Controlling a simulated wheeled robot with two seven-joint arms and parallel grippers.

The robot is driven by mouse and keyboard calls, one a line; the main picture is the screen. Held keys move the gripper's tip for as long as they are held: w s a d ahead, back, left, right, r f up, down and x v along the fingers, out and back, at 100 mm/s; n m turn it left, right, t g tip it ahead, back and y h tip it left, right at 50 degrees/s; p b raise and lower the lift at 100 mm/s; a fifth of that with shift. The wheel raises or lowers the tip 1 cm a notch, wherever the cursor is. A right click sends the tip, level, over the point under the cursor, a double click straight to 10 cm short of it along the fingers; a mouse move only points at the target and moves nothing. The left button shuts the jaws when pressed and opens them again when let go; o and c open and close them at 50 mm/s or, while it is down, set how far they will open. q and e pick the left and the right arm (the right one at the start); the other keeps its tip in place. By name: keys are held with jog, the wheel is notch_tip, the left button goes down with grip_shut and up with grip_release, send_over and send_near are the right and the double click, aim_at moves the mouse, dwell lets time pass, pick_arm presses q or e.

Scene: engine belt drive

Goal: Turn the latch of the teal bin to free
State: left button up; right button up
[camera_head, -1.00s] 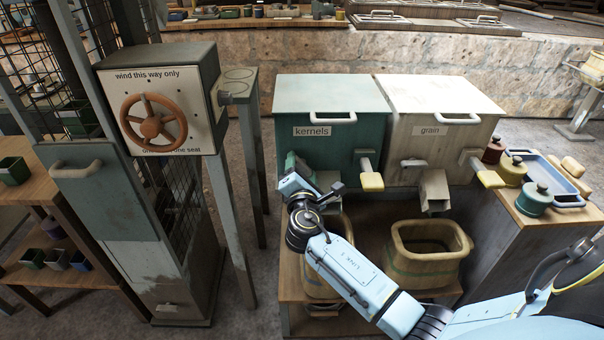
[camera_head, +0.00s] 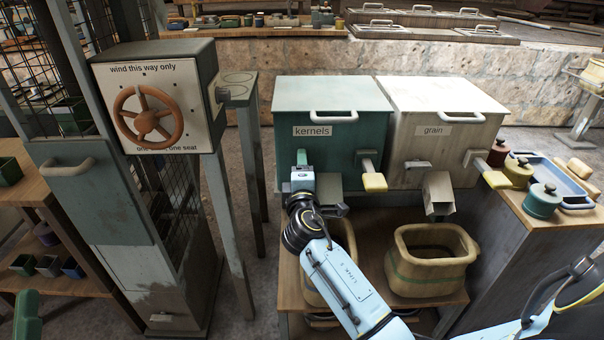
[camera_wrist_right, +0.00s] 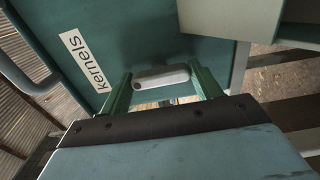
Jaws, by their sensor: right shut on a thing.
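The teal bin (camera_head: 340,145), labelled "kernels", stands at the middle; its front also shows in the right wrist view (camera_wrist_right: 130,35). Its latch (camera_wrist_right: 160,76) is a pale rounded bar, lying roughly crosswise to the label's line in that view. My right gripper (camera_head: 302,158) is at the bin's front below the label and hides the latch in the head view. Its green fingers (camera_wrist_right: 160,84) stand on either side of the latch, shut on it. A green piece at the head view's lower left corner looks like my left gripper (camera_head: 28,305); its jaw opening is unclear.
A teal bin handle (camera_head: 373,178) and chute stand close right of my right gripper. The white "grain" bin (camera_head: 440,150) adjoins. Tubs (camera_head: 430,265) sit on the shelf below. A wheel box (camera_head: 150,110) stands to the left, with a gap before the bins.

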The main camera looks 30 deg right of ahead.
dwell(0.3)
jog(key=o, duration=1)
pick_arm(q)
notch_tip(320, 180, down, 9)
jog(key=w+a+g+y+p, duration=0.1)
jog(key=g+y+p, duration=0.1)
jog(key=g, duration=0.4)
jog(key=shift+w, duration=0.3)
pick_arm(e)
jog(key=shift+v, duration=6.7)
pick_arm(q)
jog(key=shift+r, duration=0.1)
pick_arm(e)
jog(key=shift+s, duration=0.1)
